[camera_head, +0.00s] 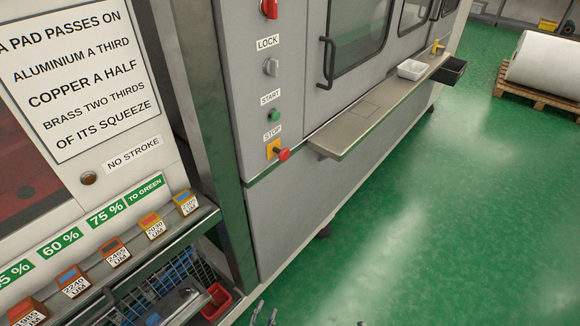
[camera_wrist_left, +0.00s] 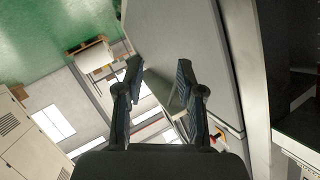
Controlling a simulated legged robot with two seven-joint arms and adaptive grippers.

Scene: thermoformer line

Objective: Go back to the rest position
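My left gripper (camera_wrist_left: 159,76) is open in the left wrist view, its two dark fingers spread with nothing between them. In the head view only its fingertips (camera_head: 265,315) show at the bottom edge, in front of the grey machine's lower panel. They appear apart from the machine. A tiny dark tip (camera_head: 360,323) at the bottom edge may belong to my right gripper; the rest of it is out of the picture.
The grey machine (camera_head: 300,200) has a lock knob (camera_head: 271,67), a green start button (camera_head: 274,115), a red stop button (camera_head: 283,154) and a jutting shelf (camera_head: 345,135). Left is a rack with labelled blocks (camera_head: 115,252) and a red bin (camera_head: 216,302). Green floor (camera_head: 450,220) is clear at right.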

